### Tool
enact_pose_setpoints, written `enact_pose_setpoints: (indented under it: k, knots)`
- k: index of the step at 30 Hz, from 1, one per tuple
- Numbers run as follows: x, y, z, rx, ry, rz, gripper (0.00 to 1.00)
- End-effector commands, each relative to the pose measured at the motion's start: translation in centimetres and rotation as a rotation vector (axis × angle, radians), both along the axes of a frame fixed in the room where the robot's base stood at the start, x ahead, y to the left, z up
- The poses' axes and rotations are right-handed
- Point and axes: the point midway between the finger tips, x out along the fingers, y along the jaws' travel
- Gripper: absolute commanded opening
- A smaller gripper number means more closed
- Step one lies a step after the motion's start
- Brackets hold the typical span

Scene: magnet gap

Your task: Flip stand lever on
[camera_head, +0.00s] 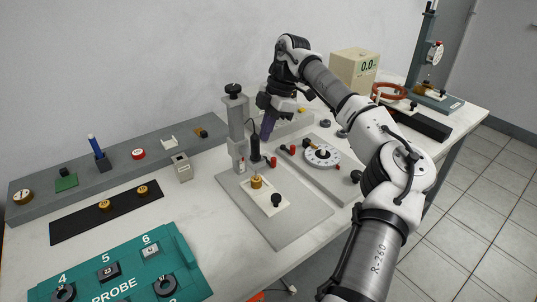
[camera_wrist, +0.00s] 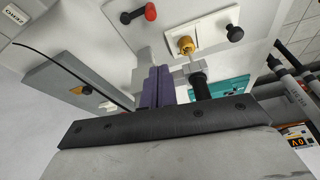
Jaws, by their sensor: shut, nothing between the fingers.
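The stand is a grey column (camera_head: 236,120) with a black top knob, on a grey base plate (camera_head: 290,235). A small red-tipped lever (camera_head: 274,161) lies near the back of the plate; it also shows near the top of the wrist view (camera_wrist: 150,12). I cannot tell its on or off position. A white plate (camera_head: 265,205) on the base carries a brass post (camera_head: 256,182) and a black knob (camera_head: 276,199). My gripper (camera_head: 266,132) has purple fingers, shut and empty, pointing down behind and above the lever, apart from it. The fingers show in the wrist view (camera_wrist: 155,88).
A dial plate (camera_head: 322,155) with several knobs sits right of the stand. A grey shelf (camera_head: 110,165) with small parts runs along the wall at left. A teal probe panel (camera_head: 120,270) lies front left. A beige meter box (camera_head: 354,68) stands behind my arm.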

Motion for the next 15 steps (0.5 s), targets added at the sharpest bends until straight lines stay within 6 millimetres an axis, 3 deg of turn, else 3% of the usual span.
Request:
enact_pose_setpoints:
  k: [5, 15]
  knots:
    - [-0.3, 0.5, -1.6, 0.0, 0.003, 0.001, 0.0]
    - [-1.4, 2.5, -8.2, 0.001, 0.005, 0.001, 0.0]
